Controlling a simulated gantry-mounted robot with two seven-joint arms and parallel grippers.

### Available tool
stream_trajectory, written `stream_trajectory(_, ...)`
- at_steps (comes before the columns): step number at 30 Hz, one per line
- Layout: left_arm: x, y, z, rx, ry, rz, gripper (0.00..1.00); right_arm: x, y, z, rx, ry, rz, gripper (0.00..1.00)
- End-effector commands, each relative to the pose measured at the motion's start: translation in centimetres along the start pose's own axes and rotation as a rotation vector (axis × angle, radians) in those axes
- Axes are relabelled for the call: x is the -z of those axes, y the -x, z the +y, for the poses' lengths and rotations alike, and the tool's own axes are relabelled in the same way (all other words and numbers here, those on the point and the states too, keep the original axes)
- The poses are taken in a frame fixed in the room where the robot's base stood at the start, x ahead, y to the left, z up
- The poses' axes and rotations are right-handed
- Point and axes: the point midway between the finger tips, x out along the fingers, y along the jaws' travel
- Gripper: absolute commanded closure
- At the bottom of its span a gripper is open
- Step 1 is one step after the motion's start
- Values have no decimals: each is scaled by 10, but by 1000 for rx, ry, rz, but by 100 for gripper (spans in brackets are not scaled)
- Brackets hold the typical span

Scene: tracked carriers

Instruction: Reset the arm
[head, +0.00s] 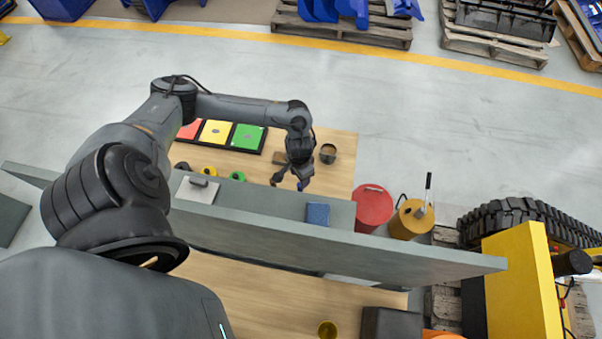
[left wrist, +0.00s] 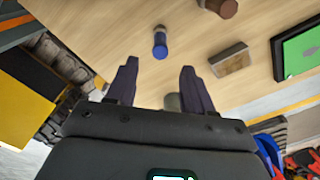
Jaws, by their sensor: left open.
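My left arm reaches in from the left over the wooden table (head: 335,185). My left gripper (head: 291,182) hangs above the table, and it also shows in the left wrist view (left wrist: 160,82) with its two dark fingers spread and nothing between them. A blue-ended cylinder (left wrist: 160,45) stands on the table beyond the fingertips; in the head view a bit of blue (head: 301,186) shows beside the gripper. My right gripper is not in view.
A black tray with red, yellow (head: 215,132) and green (head: 248,137) plates lies left of the gripper. A long grey panel (head: 400,257) crosses in front. A red can (head: 373,205) and an orange can (head: 411,219) stand at right.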

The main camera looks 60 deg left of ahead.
Motion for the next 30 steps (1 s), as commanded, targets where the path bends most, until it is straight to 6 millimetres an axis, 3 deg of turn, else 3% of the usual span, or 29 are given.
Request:
stream_trajectory(5,0,-4,0,0,0,-1,48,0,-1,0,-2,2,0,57)
stream_trajectory(11,0,-23,1,-2,2,-2,48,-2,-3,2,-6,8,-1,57)
stream_trajectory(30,0,-127,0,1,1,-1,48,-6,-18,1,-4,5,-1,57)
